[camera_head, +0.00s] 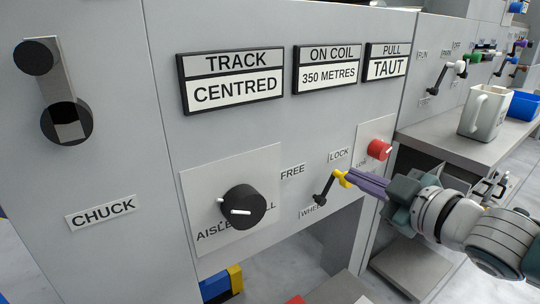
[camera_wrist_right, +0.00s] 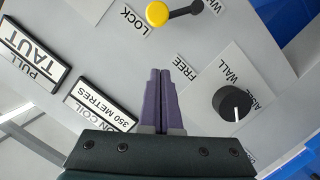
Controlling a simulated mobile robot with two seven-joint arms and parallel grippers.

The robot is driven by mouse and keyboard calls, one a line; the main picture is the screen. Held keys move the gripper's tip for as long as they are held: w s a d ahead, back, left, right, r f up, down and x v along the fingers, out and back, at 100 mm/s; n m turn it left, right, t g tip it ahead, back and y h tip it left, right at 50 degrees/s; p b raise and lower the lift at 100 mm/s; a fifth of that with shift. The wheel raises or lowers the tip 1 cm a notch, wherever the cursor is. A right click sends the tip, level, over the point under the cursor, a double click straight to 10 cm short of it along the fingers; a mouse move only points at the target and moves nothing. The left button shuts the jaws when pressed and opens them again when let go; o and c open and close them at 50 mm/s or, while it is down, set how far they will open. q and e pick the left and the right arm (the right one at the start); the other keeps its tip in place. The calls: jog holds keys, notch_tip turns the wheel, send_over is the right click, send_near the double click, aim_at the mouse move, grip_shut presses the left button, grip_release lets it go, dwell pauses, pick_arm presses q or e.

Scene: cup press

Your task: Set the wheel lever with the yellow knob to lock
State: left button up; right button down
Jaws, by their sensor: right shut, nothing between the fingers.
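The wheel lever (camera_head: 325,187) is a short black arm on the panel, and its yellow knob (camera_head: 342,179) is at the upper right end. The arm leans from its pivot towards the LOCK label (camera_head: 340,155); the FREE label (camera_head: 292,172) is to the left. In the right wrist view the yellow knob (camera_wrist_right: 157,15) is beside the LOCK label. My right gripper (camera_head: 352,177) is shut and empty, its purple fingers pointing at the knob. In the right wrist view its fingertips (camera_wrist_right: 160,72) lie below the knob, apart from it in the picture. My left gripper is not in view.
A black aisle/wall dial (camera_head: 243,207) is left of the lever, and a red knob (camera_head: 379,150) is to the right. A grey bench (camera_head: 450,146) with a mug (camera_head: 484,112) and blue bin (camera_head: 523,106) stands at right. A chuck lever (camera_head: 60,90) is at far left.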

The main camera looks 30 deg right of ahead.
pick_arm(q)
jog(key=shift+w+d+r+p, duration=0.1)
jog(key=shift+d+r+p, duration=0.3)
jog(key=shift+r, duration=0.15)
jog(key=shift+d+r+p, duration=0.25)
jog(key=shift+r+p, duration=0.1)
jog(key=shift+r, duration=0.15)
pick_arm(e)
jog(key=v, duration=0.3)
jog(key=d+v, duration=0.1)
jog(key=v, duration=0.1)
jog(key=shift+s+r, duration=0.15)
jog(key=shift+s, duration=0.05)
jog(key=shift+a, duration=0.1)
